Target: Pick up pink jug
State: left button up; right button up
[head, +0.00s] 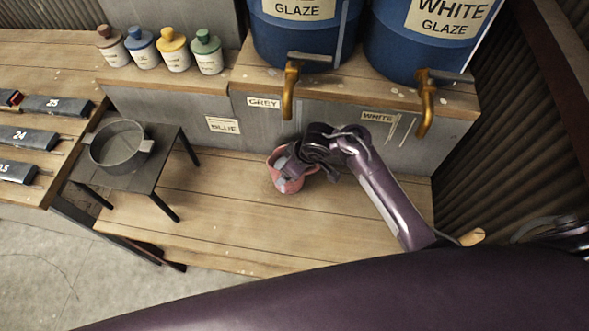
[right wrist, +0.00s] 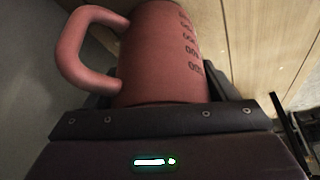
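The pink jug (head: 287,184) is on the wooden bench in front of the grey panel, below the brass taps, and looks upright. My right gripper (head: 287,165) is at the jug, and its dark parts cover some of the jug's rim. In the right wrist view the pink jug (right wrist: 160,60) fills the space right before the gripper's palm. Its handle points to the upper left and dark measuring marks run down its side. Dark finger parts flank the jug's body, but whether they press on it cannot be seen. My left gripper is not in view.
Blue glaze barrels (head: 305,35) with brass taps (head: 290,90) stand on the ledge above the jug. A grey pot (head: 119,160) stands on a small dark table at the left. Several small bottles (head: 174,52) line the back ledge. The bench (head: 215,225) is clear left of the jug.

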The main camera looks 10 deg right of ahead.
jog(key=c, duration=0.7)
jog(key=shift+r, duration=0.1)
jog(key=shift+c, duration=1.4)
